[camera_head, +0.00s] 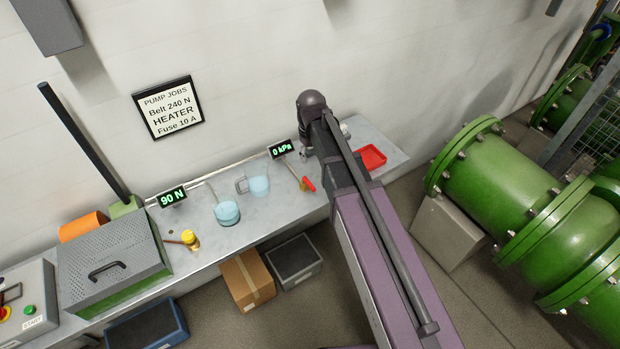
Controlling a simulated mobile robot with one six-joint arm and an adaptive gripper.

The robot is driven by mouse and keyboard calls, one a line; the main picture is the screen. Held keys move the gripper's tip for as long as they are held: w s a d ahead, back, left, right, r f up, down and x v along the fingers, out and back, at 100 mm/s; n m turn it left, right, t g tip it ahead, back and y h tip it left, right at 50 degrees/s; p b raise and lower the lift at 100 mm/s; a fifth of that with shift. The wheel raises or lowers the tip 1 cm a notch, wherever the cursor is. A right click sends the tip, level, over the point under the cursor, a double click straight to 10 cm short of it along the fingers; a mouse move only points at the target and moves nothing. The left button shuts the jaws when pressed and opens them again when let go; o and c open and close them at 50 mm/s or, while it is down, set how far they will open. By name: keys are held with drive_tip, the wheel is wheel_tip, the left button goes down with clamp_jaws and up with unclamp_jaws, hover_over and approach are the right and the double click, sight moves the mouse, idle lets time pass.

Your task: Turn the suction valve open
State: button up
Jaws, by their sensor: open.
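A small valve with a red handle (309,184) sits on the grey bench, just left of my arm. A thin pipe runs to it from near a display reading "0 kPa" (281,149). I take this to be the suction valve, though no label shows on it. The handle is too small to tell its exact setting. My purple and dark arm reaches up from the bottom and crosses the bench right of the valve. My gripper cannot be made out; the arm hides that area.
The bench (262,218) holds a beaker of blue liquid (227,213), a jug (257,184), a yellow-capped item (190,239), a red tray (371,157) and a perforated guard (112,262). A carton (246,280) stands below. Large green pipes (560,220) fill the right.

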sight(310, 185)
drive_tip(key=shift+f+b, duration=0.25)
drive_tip(key=shift+b, duration=0.05)
wheel_tip(310, 185, down, 13)
drive_tip(key=b, duration=1.3)
drive_tip(key=shift+f, duration=0.15)
idle(0.3)
idle(0.4)
clamp_jaws()
